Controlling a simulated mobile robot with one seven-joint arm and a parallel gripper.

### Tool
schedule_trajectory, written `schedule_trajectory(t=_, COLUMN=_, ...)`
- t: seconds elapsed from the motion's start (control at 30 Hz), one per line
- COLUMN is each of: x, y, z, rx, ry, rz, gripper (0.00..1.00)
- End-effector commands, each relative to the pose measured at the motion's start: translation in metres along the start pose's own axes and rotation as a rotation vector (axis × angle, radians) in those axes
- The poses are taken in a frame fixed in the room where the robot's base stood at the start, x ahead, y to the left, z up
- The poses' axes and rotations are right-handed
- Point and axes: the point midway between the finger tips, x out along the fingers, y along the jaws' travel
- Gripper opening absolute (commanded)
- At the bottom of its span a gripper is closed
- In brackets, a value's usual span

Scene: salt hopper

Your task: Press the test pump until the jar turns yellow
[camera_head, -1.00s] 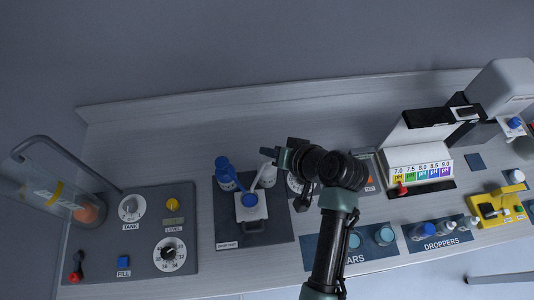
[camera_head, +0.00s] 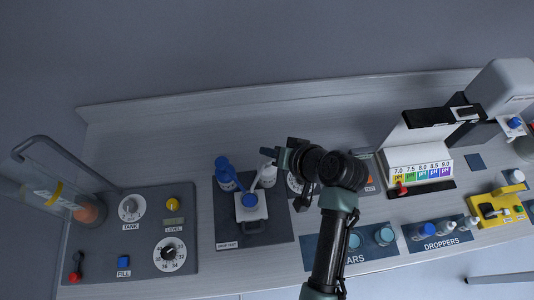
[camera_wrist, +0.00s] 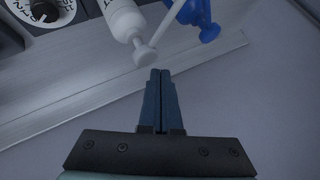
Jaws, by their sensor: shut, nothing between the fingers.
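The blue pump (camera_wrist: 200,18) is beyond, to the right.
My arm hides part of a dial (camera_head: 295,183) right of the mat. Jars (camera_head: 384,235) and droppers stand at right. The bench behind the panel is clear.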

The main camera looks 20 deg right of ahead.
Motion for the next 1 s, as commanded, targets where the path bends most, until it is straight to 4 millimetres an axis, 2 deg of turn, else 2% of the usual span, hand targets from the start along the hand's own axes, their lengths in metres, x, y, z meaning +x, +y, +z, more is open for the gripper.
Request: schedule_trajectory(t=1.0, x=0.0082, y=0.006, z=0.0061, rx=0.0, ry=0.0, rz=0.0, gripper=0.0)
